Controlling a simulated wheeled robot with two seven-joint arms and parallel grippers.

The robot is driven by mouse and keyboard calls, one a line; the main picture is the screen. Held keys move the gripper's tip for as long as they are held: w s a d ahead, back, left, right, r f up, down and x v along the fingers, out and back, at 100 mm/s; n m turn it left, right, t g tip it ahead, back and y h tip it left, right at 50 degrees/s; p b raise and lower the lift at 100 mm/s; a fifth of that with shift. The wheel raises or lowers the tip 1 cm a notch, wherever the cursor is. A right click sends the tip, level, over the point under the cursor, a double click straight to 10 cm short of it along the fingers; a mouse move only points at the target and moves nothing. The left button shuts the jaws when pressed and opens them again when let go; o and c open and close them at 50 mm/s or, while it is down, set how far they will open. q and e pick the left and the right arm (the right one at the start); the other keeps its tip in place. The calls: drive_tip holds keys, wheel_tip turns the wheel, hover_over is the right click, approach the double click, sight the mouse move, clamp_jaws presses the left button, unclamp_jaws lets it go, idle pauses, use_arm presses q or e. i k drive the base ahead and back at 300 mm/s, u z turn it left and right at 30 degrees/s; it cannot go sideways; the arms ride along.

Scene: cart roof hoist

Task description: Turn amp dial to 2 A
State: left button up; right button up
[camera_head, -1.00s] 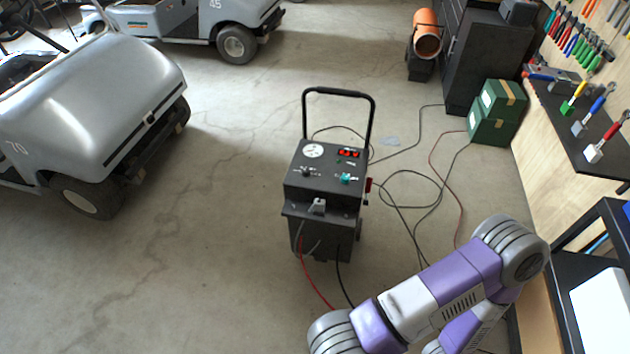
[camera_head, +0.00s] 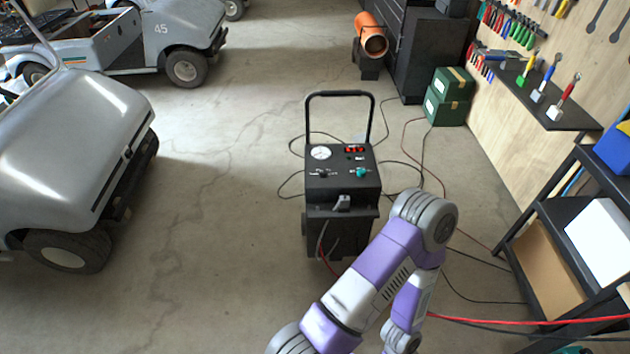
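The black wheeled charger (camera_head: 340,215) stands upright on the floor in the middle of the view, its handle raised. Its sloped top panel holds a white round gauge (camera_head: 321,153), a red lit display (camera_head: 354,149), a dark knob (camera_head: 324,174) at left and a teal knob (camera_head: 361,172) at right. The panel lettering and knob pointers are too small to read, so I cannot tell which knob is the amp dial or its setting. One purple and grey arm of mine reaches up in front of the charger's lower right side. Neither gripper shows.
Grey golf carts stand at left, the nearest one (camera_head: 65,150) close to the charger's left. Cables (camera_head: 410,165) lie on the floor right of and behind the charger. A shelf (camera_head: 575,250) and tool board stand at right. Green boxes (camera_head: 448,97) sit behind. Floor left of the charger is clear.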

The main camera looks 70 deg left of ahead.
sight(361, 172)
drive_tip(key=u, duration=3.1)
drive_tip(key=i, duration=5.25)
drive_tip(key=z, duration=4.3)
